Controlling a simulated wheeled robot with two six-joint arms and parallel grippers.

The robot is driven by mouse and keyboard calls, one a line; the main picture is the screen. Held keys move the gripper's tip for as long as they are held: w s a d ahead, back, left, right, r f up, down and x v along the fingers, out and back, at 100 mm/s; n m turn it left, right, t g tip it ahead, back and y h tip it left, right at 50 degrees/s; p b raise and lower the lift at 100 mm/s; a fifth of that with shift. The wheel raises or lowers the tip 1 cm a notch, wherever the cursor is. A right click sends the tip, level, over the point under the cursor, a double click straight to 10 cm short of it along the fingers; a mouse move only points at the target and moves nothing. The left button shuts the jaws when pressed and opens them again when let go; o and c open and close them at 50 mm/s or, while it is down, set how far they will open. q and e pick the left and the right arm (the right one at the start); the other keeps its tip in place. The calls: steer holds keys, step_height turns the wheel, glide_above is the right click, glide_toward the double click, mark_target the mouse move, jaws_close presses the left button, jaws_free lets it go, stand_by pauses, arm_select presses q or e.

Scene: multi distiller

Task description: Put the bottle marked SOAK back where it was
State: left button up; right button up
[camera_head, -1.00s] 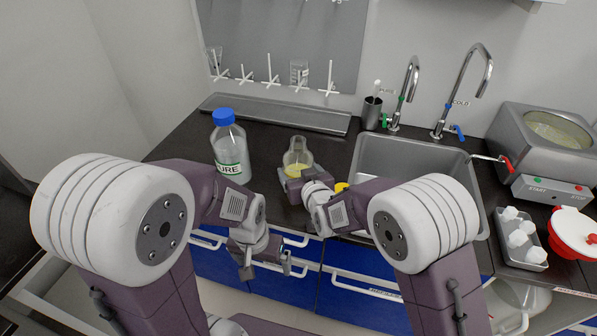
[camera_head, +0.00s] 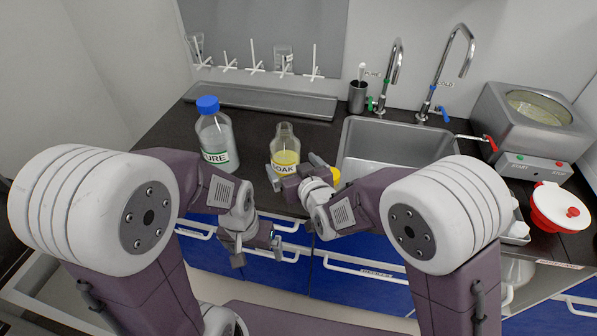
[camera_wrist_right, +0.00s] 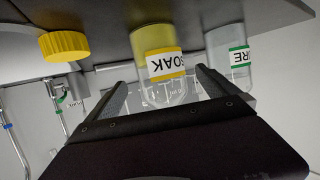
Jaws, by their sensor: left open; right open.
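The SOAK bottle (camera_head: 285,157) is clear with yellow contents, a white and yellow label and no cap on it. It stands upright on the dark counter between the PURE bottle and the sink. My right gripper (camera_head: 294,172) is open at its near side. In the wrist view, which is upside down, the SOAK bottle (camera_wrist_right: 158,52) lies ahead between the spread fingers, with no grip on it. A yellow cap (camera_head: 335,175) lies on the counter to its right, partly hidden by my right gripper. My left gripper (camera_head: 257,254) is open and empty, low in front of the blue cabinets.
A blue-capped bottle (camera_head: 215,135), its label partly visible as "URE", stands to the left. The sink (camera_head: 385,150) with two taps is to the right. A steel bath (camera_head: 530,115) and a red-and-white container (camera_head: 558,208) stand further right. A drying rack (camera_head: 260,98) is at the back.

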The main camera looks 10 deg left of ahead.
steer(key=v, duration=0.6)
steer(key=w+d+r+m+t+h+p, duration=0.2)
steer(key=w+d+r+m+h+p, duration=0.25)
steer(key=d, duration=0.45)
steer(key=d+r+g+h+p, duration=0.2)
steer(key=d+p, duration=0.2)
steer(key=d, duration=0.9)
steer(key=s+d+f+g, duration=0.1)
steer(key=s+f+g, duration=0.2)
steer(key=s, duration=0.3)
steer(key=s+d+f+m+g, duration=0.1)
steer(key=s+d+f+g, duration=0.1)
steer(key=s, duration=0.5)
steer(key=s+d+f+m+g+p, duration=0.1)
steer(key=s+d+f+g, duration=0.1)
steer(key=s+f+g, duration=0.2)
steer(key=shift+s+f+g+h, duration=0.35)
steer(key=shift+s+g+h, duration=0.1)
steer(key=shift+s+g, duration=0.6)
